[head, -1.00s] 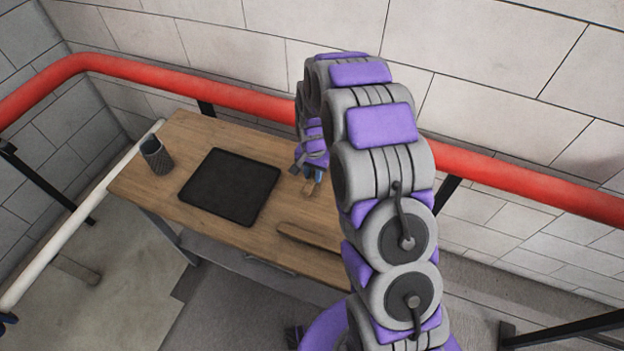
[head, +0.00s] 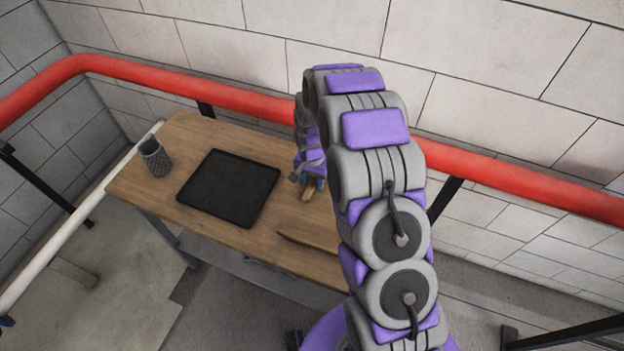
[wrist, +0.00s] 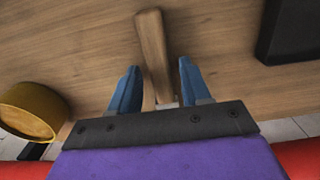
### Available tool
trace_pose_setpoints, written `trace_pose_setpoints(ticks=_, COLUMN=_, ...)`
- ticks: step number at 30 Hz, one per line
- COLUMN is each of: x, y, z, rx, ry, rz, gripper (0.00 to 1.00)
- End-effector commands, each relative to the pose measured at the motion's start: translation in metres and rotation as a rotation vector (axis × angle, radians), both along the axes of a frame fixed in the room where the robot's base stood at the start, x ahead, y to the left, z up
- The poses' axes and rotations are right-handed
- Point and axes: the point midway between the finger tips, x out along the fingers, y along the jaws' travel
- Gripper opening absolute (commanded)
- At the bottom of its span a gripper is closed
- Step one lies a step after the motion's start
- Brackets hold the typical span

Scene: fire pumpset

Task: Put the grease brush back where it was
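The grease brush shows as a wooden handle (wrist: 152,50) in the wrist view, with a bit of metal near my gripper's base; its bristle end is hidden. In the head view the handle (head: 309,193) is a small brown piece below my gripper (head: 315,181), over the wooden table (head: 190,130). In the wrist view my gripper (wrist: 157,75) has its two blue fingers spread, one on each side of the handle, with a gap on both sides. I cannot tell whether the brush rests fully on the table.
A black tray (head: 229,187) lies left of my gripper; its corner shows in the wrist view (wrist: 295,30). A grey cup (head: 155,158) stands at the table's left end. A yellow round container (wrist: 32,108) is in the wrist view. A red rail (head: 190,88) runs behind the table.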

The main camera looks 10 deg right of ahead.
Motion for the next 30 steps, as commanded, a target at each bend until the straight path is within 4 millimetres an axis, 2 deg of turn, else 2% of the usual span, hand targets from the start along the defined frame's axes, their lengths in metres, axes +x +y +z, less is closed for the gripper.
trace_pose_setpoints(ticks=10, x=0.0, y=0.0, z=0.001, rx=0.0, ry=0.0, rz=0.0, gripper=0.5)
trace_pose_setpoints(ticks=14, x=0.0, y=0.0, z=0.011, rx=0.0, ry=0.0, rz=0.0, gripper=0.5)
trace_pose_setpoints(ticks=20, x=0.002, y=0.0, z=0.043, rx=0.0, ry=-0.006, rz=0.0, gripper=0.5)
trace_pose_setpoints(ticks=30, x=0.002, y=0.0, z=0.109, rx=0.0, ry=-0.004, rz=-0.001, gripper=0.5)
